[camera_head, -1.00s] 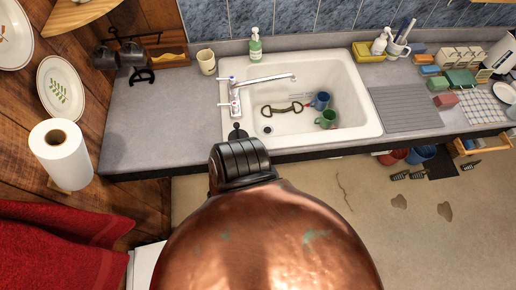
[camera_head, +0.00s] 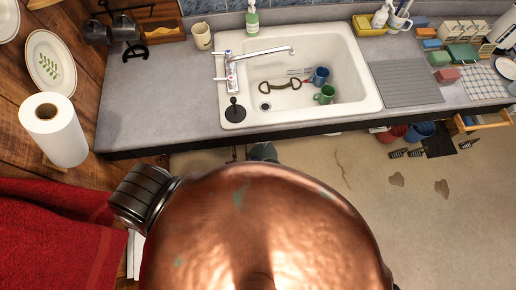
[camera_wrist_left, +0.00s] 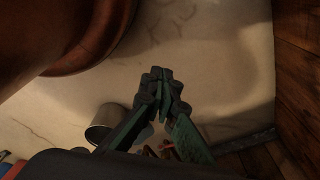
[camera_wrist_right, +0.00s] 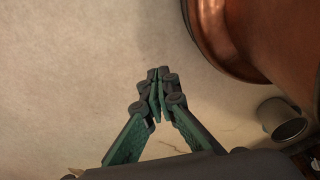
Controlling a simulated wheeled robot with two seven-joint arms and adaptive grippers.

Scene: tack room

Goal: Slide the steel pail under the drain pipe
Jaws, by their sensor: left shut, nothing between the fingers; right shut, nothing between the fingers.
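The steel pail (camera_wrist_left: 106,122) is a grey metal cylinder on the floor, left of my left gripper's fingers in the left wrist view. In the right wrist view a like grey metal cylinder (camera_wrist_right: 284,119) lies to the right of my right gripper, beside a copper-coloured surface. My left gripper (camera_wrist_left: 164,82) is shut and empty over pale floor. My right gripper (camera_wrist_right: 158,82) is shut and empty, apart from the pail. No drain pipe can be made out. In the head view the pail and both grippers are not clearly visible; a large copper dome blocks the lower middle.
The white sink (camera_head: 352,112) holds a blue mug, a green mug and a bridle bit. The counter (camera_head: 165,100) runs across. A paper towel roll (camera_head: 54,130) and red towel (camera_head: 50,240) are at left. Bare floor (camera_head: 430,225) shows at right, with buckets (camera_head: 418,131) beyond.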

